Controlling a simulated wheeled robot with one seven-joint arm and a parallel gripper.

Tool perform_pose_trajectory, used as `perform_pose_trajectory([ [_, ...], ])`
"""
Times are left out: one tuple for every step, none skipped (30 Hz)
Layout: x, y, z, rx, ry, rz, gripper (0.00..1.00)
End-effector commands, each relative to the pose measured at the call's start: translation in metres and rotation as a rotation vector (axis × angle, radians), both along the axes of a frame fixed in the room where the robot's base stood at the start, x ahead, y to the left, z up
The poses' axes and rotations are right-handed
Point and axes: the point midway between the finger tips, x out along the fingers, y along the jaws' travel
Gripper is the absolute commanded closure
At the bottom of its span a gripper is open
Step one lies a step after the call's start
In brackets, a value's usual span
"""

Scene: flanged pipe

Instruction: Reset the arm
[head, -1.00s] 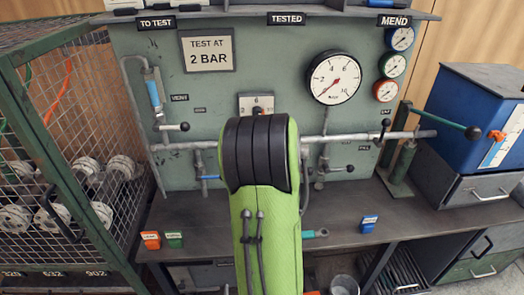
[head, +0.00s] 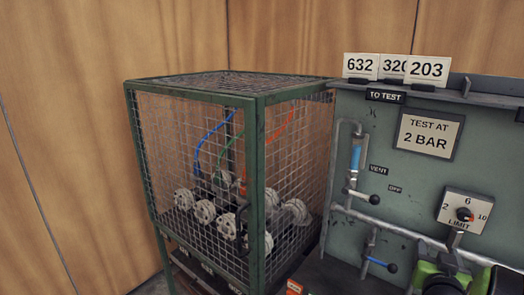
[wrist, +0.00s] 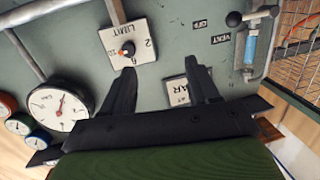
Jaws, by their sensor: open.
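My gripper (wrist: 160,66) shows in the wrist view with its two dark fingers apart and nothing between them. It faces the grey-green test panel (head: 400,225); the wrist picture is turned almost upside down. The limit dial (wrist: 127,50) lies just beyond one fingertip, and the test sign (wrist: 178,92) is partly hidden behind the other finger. In the head view, green and black parts of my arm show at the lower right corner, below the limit dial (head: 464,213). I cannot tell how far the fingertips are from the panel.
A green mesh cage (head: 258,150) with several pale flanged parts and coloured hoses stands left of the panel. Number plates (head: 427,69) stand on the panel's top ledge. A valve lever (head: 362,196) and a blue-handled lever (head: 380,264) stick out. A pressure gauge (wrist: 58,106) shows in the wrist view.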

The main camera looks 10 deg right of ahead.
Motion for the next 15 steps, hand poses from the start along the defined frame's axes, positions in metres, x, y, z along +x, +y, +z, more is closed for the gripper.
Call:
perform_pose_trajectory([
  [0.018,0.039,0.007,0.038,0.036,0.117,0.40],
  [0.025,0.064,0.008,0.068,0.076,0.188,0.40],
  [0.030,0.098,0.007,0.105,0.136,0.278,0.40],
  [0.031,0.122,0.006,0.132,0.185,0.340,0.40],
  [0.028,0.146,0.004,0.155,0.236,0.395,0.40],
  [0.021,0.175,0.002,0.182,0.309,0.461,0.40],
  [0.013,0.195,0.000,0.201,0.363,0.504,0.40],
  [0.003,0.213,-0.003,0.216,0.417,0.541,0.40],
  [-0.012,0.233,-0.006,0.233,0.487,0.581,0.40],
  [-0.024,0.247,-0.008,0.245,0.538,0.605,0.40],
  [-0.036,0.258,-0.010,0.254,0.586,0.624,0.40],
  [-0.054,0.271,-0.013,0.265,0.648,0.643,0.40],
  [-0.068,0.279,-0.015,0.273,0.693,0.654,0.40],
  [-0.081,0.286,-0.017,0.278,0.735,0.661,0.40],
  [-0.100,0.294,-0.019,0.287,0.789,0.668,0.40],
])
